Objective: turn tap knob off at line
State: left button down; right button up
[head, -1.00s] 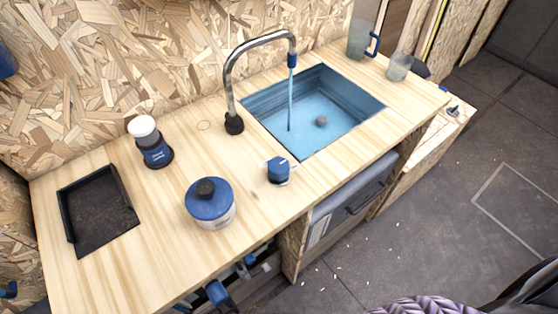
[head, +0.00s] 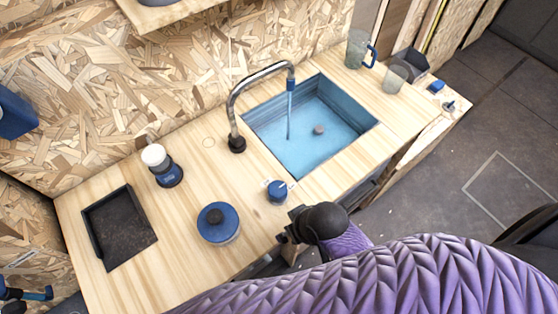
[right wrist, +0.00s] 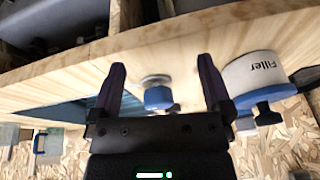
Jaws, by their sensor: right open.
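The blue tap knob (head: 277,191) sits on the wooden counter in front of the sink, with small pale marks beside it. Its pointer direction is too small to tell. The curved metal tap (head: 236,100) has a blue stream (head: 289,115) falling from its spout into the blue sink (head: 335,150). My right gripper (head: 285,234) is at the counter's front edge, just in front of the knob and apart from it. In the right wrist view my right gripper (right wrist: 161,66) is open and empty, with the knob (right wrist: 158,98) beyond and between its fingers. My left gripper is not in view.
A blue-lidded jar (head: 218,224), labelled Filler in the right wrist view (right wrist: 262,78), stands left of the knob. A white-topped container (head: 163,168) and black tray (head: 120,230) are further left. Cups (head: 395,77) stand right of the sink. A shelf (head: 165,12) overhangs above.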

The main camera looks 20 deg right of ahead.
jog(key=shift+n+y, duration=0.7)
jog(key=shift+y, duration=0.2)
jog(key=w+a+r, duration=0.1)
jog(key=a, duration=0.1)
jog(key=w+a+r, duration=0.3)
jog(key=a, duration=0.1)
jog(key=shift+w+r, duration=0.2)
jog(key=shift+w, duration=0.2)
notch_tip(320, 180, up, 2)
jog(key=w+a+n+g+p, duration=0.1)
jog(key=a, duration=0.2)
notch_tip(320, 180, up, 3)
jog(key=m+g+h+p, duration=0.1)
jog(key=g+h+p, duration=0.1)
jog(key=h, duration=0.1)
send_over(278, 188)
jog(key=shift+f, duration=0.15)
notch_tip(278, 188, down, 10)
jog(key=b, duration=0.3)
jog(key=shift+r, duration=0.2)
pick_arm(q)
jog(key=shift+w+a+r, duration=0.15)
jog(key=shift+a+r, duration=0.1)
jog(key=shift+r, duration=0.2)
